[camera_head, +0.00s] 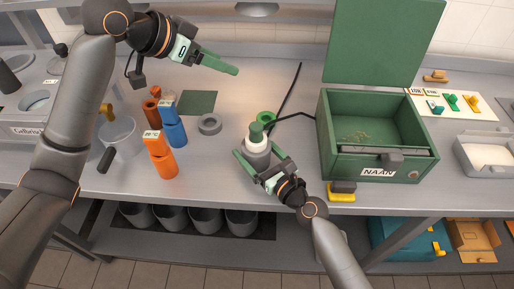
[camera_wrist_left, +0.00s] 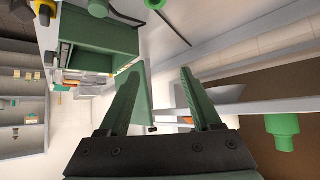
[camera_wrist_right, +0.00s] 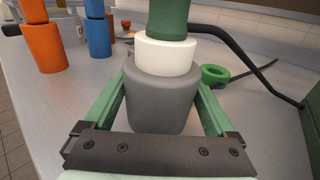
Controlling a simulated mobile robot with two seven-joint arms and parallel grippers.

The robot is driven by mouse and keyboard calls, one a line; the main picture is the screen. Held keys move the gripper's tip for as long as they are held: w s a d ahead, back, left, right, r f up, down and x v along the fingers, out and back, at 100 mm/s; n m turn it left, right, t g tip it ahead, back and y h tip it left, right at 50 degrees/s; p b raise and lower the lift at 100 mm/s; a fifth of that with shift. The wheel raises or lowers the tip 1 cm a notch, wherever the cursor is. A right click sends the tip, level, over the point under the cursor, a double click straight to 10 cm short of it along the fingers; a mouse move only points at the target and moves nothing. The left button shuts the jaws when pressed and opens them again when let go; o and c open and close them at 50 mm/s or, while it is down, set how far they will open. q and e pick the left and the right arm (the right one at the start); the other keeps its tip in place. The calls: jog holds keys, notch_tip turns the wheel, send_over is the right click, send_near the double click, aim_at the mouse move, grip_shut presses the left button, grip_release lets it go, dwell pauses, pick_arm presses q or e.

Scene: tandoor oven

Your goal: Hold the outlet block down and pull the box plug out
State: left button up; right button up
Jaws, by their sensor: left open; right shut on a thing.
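A grey round block (camera_head: 257,158) with a white collar and a green top (camera_head: 255,132) stands upright on the counter. My right gripper (camera_head: 254,153) is shut around its grey body; the right wrist view also shows this grey body (camera_wrist_right: 160,100) between the fingers. A black cable (camera_head: 292,115) runs from the green box labelled NAAN (camera_head: 335,150) toward the green top; its far end is hidden there, so I cannot tell whether it joins. A green ring-shaped piece (camera_head: 265,117) lies just behind, with a dark cord. My left gripper (camera_head: 236,62) is open, empty and raised above the counter.
Orange cups (camera_head: 163,165) and blue cups (camera_head: 174,133) stand left of the block, with a grey ring (camera_head: 209,124) nearby. A yellow-based item (camera_head: 342,192) sits at the front edge by the box.

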aim_at(255, 126)
pick_arm(q)
jog(key=s+d+f+m+g, duration=0.1)
jog(key=s+f, duration=0.1)
jog(key=f, duration=0.1)
jog(key=s+d+f+m+g, duration=0.1)
jog(key=s+d+f, duration=0.1)
jog(key=f, duration=0.1)
jog(key=s+d+f+g+y, duration=0.1)
jog(key=s+d+f, duration=0.1)
jog(key=shift+s+d+f+m+g, duration=0.1)
jog(key=shift+s+f+m+g, duration=0.1)
jog(key=shift+f+m+g, duration=0.15)
jog(key=shift+x, duration=2.85)
jog(key=shift+w, duration=0.15)
jog(key=c, duration=0.5)
grip_shut()
